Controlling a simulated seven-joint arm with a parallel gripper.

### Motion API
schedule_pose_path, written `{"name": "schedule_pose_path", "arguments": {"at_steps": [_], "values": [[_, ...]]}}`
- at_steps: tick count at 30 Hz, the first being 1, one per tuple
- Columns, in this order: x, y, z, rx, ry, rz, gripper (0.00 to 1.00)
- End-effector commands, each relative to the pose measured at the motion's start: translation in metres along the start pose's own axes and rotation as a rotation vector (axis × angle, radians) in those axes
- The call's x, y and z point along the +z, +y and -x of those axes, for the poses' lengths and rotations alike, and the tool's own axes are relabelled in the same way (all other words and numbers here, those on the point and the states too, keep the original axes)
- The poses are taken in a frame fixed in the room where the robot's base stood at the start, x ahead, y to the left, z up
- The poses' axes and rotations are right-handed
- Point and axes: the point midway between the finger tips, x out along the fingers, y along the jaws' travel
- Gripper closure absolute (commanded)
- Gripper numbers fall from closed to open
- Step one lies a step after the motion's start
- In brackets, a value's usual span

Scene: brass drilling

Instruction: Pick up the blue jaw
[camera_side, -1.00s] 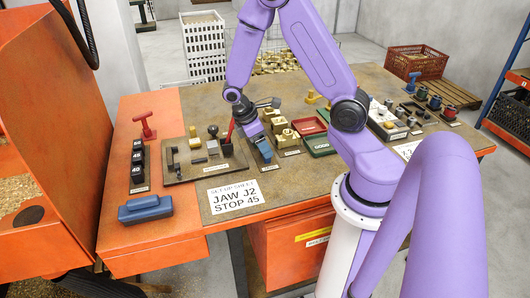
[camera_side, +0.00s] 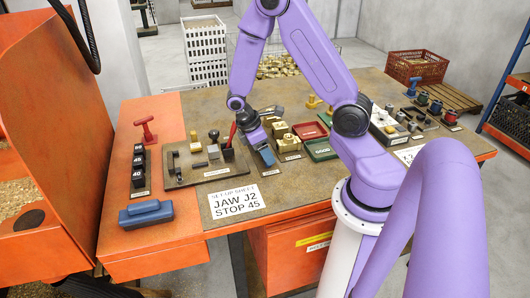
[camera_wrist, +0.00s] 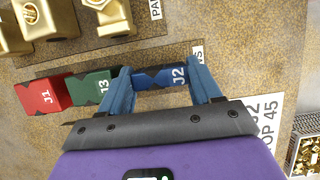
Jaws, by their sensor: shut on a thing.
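The blue jaw (camera_wrist: 160,78), marked J2, sits between the two blue fingers of my gripper (camera_wrist: 160,84) in the wrist view. The fingers press on its two ends. In the side view my gripper (camera_side: 263,150) points down over the bench behind the set-up sheet, with blue at its tip. From these views I cannot tell if the jaw is clear of the bench. The green jaw (camera_wrist: 92,85) and the red jaw (camera_wrist: 44,96), marked J1, stand in the same row to the left. The green jaw is close beside my left finger.
The set-up sheet (camera_side: 236,200) reads JAW J2, STOP 45. Brass parts (camera_side: 288,142) and red and green trays (camera_side: 320,149) lie right of my gripper. A dark fixture plate (camera_side: 205,165) with a red-handled tool is to its left. A blue brush-like block (camera_side: 146,212) lies at front left.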

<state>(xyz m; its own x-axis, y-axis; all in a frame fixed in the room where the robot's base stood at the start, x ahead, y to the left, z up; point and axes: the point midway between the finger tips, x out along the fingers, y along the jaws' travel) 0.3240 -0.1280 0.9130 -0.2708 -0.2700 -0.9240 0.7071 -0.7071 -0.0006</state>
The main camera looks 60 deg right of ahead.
Motion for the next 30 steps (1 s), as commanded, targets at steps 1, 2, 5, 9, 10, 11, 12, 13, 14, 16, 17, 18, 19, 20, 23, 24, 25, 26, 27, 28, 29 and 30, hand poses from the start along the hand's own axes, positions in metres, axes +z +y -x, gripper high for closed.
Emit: {"name": "schedule_pose_path", "arguments": {"at_steps": [1, 2, 5, 9, 10, 11, 12, 13, 14, 16, 17, 18, 19, 20, 23, 24, 25, 26, 27, 28, 29, 30], "values": [[0.001, 0.000, 0.002, 0.001, 0.001, 0.000, 0.71], [0.001, 0.000, 0.004, 0.001, 0.001, 0.000, 0.71], [0.004, 0.000, 0.012, 0.003, 0.002, -0.001, 0.71], [0.011, 0.001, 0.028, 0.003, 0.003, -0.003, 0.71], [0.013, -0.003, 0.030, 0.003, 0.003, -0.001, 0.71], [0.016, -0.006, 0.033, 0.003, 0.002, 0.000, 0.71], [0.019, -0.010, 0.037, 0.003, 0.002, 0.001, 0.71], [0.022, -0.013, 0.040, 0.004, 0.003, 0.001, 0.71], [0.025, -0.016, 0.043, 0.004, 0.003, 0.001, 0.71], [0.031, -0.023, 0.051, 0.004, 0.004, 0.000, 0.71], [0.034, -0.026, 0.054, 0.005, 0.004, 0.001, 0.71], [0.038, -0.030, 0.058, 0.005, 0.004, 0.001, 0.71], [0.041, -0.034, 0.061, 0.004, 0.004, 0.000, 0.71], [0.043, -0.036, 0.065, 0.004, 0.004, -0.001, 0.71], [0.051, -0.046, 0.073, 0.004, 0.003, 0.001, 0.71], [0.054, -0.050, 0.076, 0.004, 0.003, 0.002, 0.71], [0.057, -0.055, 0.076, 0.003, 0.003, 0.001, 0.71], [0.059, -0.059, 0.077, 0.003, 0.003, 0.001, 0.71], [0.062, -0.064, 0.079, 0.003, 0.002, 0.002, 0.71], [0.064, -0.067, 0.080, 0.003, 0.002, 0.003, 0.71], [0.066, -0.071, 0.080, 0.004, 0.002, 0.004, 0.71], [0.069, -0.075, 0.082, 0.003, 0.003, 0.003, 0.71]]}}
